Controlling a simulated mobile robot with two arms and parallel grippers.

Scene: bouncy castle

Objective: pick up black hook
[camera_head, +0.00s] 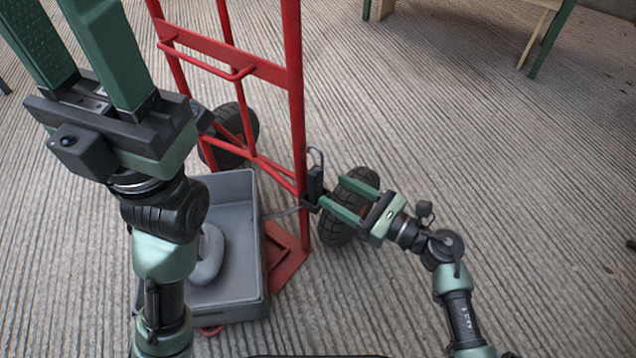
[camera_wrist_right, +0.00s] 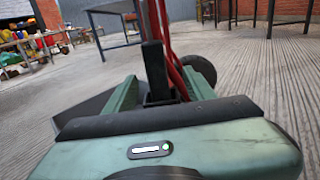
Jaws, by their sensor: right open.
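The black hook (camera_head: 315,184) is a dark upright piece with a grey metal loop on top, beside the red hand truck's lower right rail in the head view. My right gripper (camera_head: 333,189) is open, its green fingers pointing left at the hook. In the right wrist view, the hook (camera_wrist_right: 154,72) stands upright between the open fingers (camera_wrist_right: 160,88); I cannot tell whether they touch it. My left gripper (camera_head: 72,35) is large at the upper left, fingers apart and empty, tips cut off by the frame.
The red hand truck (camera_head: 297,100) stands close by, with a black wheel (camera_head: 349,232) behind my right fingers. A grey bin (camera_head: 253,240) holding a grey rounded object (camera_head: 209,256) is to the left. Ribbed floor (camera_head: 470,130) is clear to the right.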

